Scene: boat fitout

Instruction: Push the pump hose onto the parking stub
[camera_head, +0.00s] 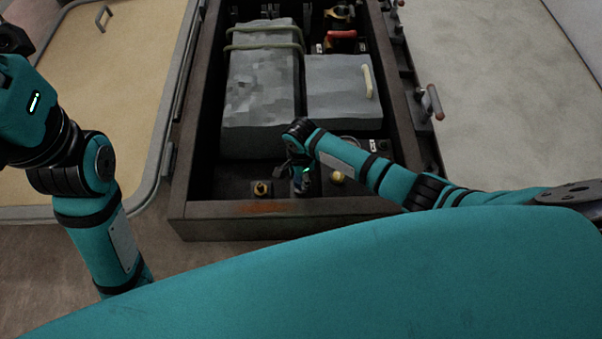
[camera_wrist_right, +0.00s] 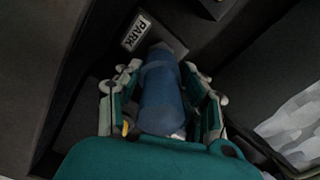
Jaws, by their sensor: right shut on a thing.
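A thick blue hose (camera_wrist_right: 162,98) fills the middle of the right wrist view. My right gripper (camera_wrist_right: 162,105) is shut on it, with one finger on each side. The hose's far end points towards a white label reading PARK (camera_wrist_right: 135,32). The parking stub cannot be made out there; whether the hose end touches it I cannot tell. In the head view my right gripper (camera_head: 302,185) reaches down into the near end of the open locker, and the hose is too small to make out clearly. My left arm is at the left edge, its fingers out of frame.
The dark locker frame (camera_head: 270,228) surrounds the work area. A mottled grey block (camera_head: 262,100) with straps and a grey box (camera_head: 340,88) with a pale handle stand inside. A brass fitting (camera_head: 262,188) sits left of my right gripper, close to the near wall.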

